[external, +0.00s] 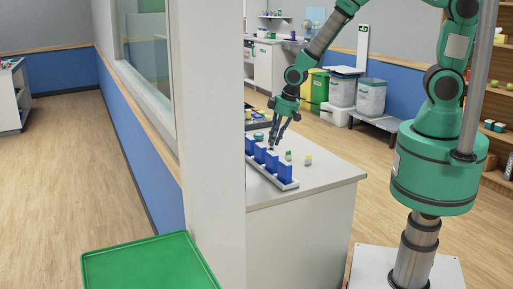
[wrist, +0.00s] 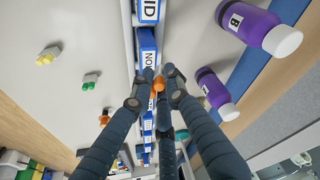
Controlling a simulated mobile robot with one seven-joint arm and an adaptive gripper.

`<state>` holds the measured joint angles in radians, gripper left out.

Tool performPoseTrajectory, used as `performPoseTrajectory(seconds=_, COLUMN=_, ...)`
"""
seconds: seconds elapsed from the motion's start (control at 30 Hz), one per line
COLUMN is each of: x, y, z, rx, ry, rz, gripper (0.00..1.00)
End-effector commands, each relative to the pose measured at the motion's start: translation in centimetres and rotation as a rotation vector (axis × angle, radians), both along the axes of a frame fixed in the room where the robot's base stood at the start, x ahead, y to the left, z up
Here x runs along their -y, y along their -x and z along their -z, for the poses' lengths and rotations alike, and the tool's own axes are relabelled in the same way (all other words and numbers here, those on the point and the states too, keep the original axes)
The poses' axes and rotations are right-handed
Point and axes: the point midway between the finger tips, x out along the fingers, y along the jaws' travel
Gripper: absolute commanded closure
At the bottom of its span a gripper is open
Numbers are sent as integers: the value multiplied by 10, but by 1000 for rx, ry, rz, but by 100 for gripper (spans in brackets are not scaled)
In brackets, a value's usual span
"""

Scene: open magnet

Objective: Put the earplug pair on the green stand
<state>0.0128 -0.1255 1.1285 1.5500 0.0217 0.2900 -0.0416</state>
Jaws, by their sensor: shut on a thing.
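My gripper (wrist: 159,83) is shut on a small orange piece (wrist: 158,85), which looks like an earplug pair; the fingers hide part of it. In the external view my gripper (external: 274,146) is low over a row of blue upright boxes (external: 271,164) on the white counter. A yellow earplug-like pair (wrist: 47,56) and a green one (wrist: 90,82) lie apart on the counter, left of my fingers in the wrist view. A green, rimmed tray-like top (external: 150,266) is at the lower left of the external view; I cannot tell if it is the green stand.
The blue boxes stand in a white rack (external: 287,186). Two purple bottles (wrist: 257,29) with white caps are right of my fingers in the wrist view. A pale wall end (external: 208,150) rises between the counter and the green top. The counter's front right (external: 325,178) is clear.

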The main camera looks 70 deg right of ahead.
Motion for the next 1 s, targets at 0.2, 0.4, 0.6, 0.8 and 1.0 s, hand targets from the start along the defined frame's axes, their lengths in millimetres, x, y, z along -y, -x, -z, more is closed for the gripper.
performPoseTrajectory(seconds=0.2, x=-33, y=-7, z=-5, rx=-9, ry=1, rz=-38, gripper=94)
performPoseTrajectory(seconds=0.4, x=-73, y=-8, z=-8, rx=-25, ry=5, rz=-111, gripper=94)
performPoseTrajectory(seconds=0.6, x=-129, y=-6, z=-12, rx=-46, ry=11, rz=-212, gripper=94)
performPoseTrajectory(seconds=0.8, x=-190, y=3, z=-14, rx=-68, ry=21, rz=-320, gripper=94)
performPoseTrajectory(seconds=1.0, x=-249, y=17, z=-15, rx=-89, ry=33, rz=-426, gripper=94)
